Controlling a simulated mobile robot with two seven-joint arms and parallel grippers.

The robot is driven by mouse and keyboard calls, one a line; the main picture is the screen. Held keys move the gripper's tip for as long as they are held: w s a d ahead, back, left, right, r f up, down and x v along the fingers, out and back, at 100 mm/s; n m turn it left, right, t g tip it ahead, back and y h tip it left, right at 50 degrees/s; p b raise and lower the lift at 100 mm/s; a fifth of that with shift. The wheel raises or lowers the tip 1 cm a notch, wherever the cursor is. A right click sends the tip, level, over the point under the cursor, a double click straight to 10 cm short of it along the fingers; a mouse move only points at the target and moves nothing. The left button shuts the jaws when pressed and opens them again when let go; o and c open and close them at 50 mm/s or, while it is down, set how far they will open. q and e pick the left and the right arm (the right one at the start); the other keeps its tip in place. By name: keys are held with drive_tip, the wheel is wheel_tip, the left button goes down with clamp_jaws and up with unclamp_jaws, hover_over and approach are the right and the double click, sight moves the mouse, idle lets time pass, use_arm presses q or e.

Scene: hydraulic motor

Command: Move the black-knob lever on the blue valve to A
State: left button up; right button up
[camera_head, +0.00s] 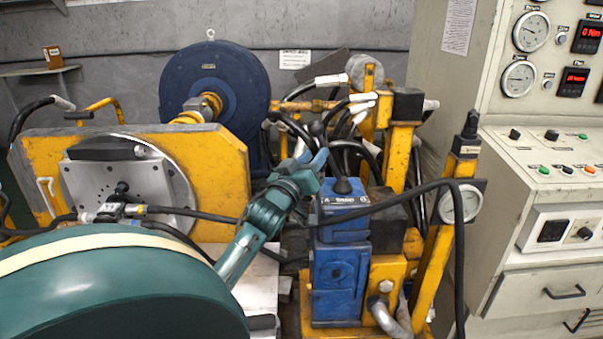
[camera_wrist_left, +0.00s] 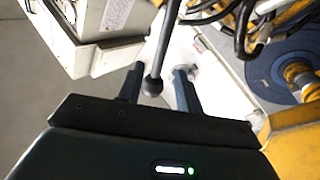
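The blue valve (camera_head: 340,265) stands in the middle of the head view, with a label strip on top; a letter A (camera_head: 326,201) shows at its left end. The black lever rises from a dark boot (camera_head: 342,186) and leans up and to the left to its round black knob (camera_head: 317,128). My left gripper (camera_head: 319,160) is at the lever, just below the knob in the picture. In the left wrist view the knob (camera_wrist_left: 152,87) lies between my left gripper's two fingers (camera_wrist_left: 158,88), with gaps beside it, so the gripper looks open. My right gripper is out of view.
A yellow post with a gauge (camera_head: 462,203) and a looping black hose (camera_head: 457,260) stand right of the valve. Several hoses (camera_head: 345,105) crowd behind the lever. A control cabinet (camera_head: 530,150) is at the right. A blue round flywheel (camera_head: 225,85) stands behind.

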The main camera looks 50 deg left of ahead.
use_arm(q)
drive_tip(key=v, duration=0.6)
idle(0.5)
